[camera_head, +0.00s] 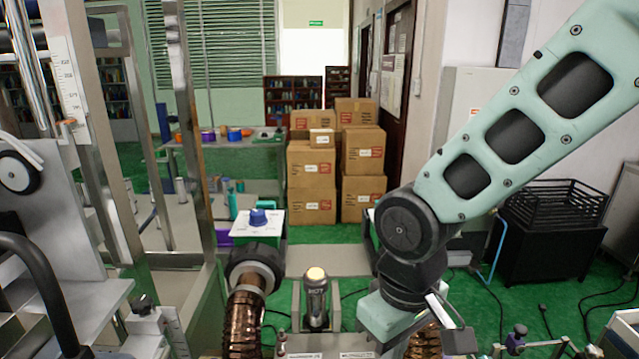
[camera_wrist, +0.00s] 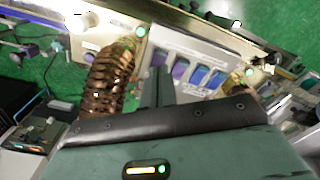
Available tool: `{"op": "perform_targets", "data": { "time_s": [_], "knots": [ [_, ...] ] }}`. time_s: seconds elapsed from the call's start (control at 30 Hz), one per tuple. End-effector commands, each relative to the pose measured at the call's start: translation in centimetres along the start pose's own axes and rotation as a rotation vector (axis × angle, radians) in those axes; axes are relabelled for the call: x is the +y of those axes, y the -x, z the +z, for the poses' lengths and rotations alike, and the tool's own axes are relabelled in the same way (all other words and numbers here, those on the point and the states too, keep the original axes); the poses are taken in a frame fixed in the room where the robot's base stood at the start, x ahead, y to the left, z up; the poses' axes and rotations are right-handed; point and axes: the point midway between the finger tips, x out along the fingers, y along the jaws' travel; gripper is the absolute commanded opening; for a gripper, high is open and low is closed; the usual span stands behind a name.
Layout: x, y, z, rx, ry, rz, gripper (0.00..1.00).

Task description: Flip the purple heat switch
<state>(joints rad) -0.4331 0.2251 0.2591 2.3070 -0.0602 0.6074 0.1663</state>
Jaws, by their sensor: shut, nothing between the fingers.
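A light grey panel (camera_wrist: 200,55) in the wrist view carries a row of several rocker-like switches. A purple switch (camera_wrist: 180,70) is toward the left of the row, and bluer ones (camera_wrist: 199,75) lie to its right. Their labels are too small to read, so I cannot tell for sure which is the heat switch. My gripper (camera_wrist: 159,72) is shut and empty, its dark fingers over the left part of the row, just left of the purple switch. I cannot tell whether they touch the panel. The switch row is hidden in the head view.
A ribbed copper-coloured hose (camera_wrist: 110,75) stands left of the fingers; it also shows in the head view (camera_head: 243,322). A white box with a blue knob (camera_head: 258,217) and a dark cylinder with a pale top (camera_head: 316,300) stand nearby. Cardboard boxes (camera_head: 312,180) are stacked behind.

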Motion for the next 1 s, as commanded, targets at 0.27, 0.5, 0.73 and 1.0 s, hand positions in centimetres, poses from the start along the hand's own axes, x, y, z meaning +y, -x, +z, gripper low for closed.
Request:
{"op": "perform_targets", "data": {
  "time_s": [0.27, 0.5, 0.73, 1.0],
  "knots": [
    [-1.9, -4.2, 8.4, 0.020, 0.084, -0.019, 0.00],
    [-2.3, -4.6, 10.6, 0.022, 0.108, -0.021, 0.00],
    [-2.3, -4.5, 10.5, 0.021, 0.108, -0.021, 0.00],
    [-2.2, -3.9, 10.1, 0.027, 0.091, -0.034, 0.00]
  ]
}}
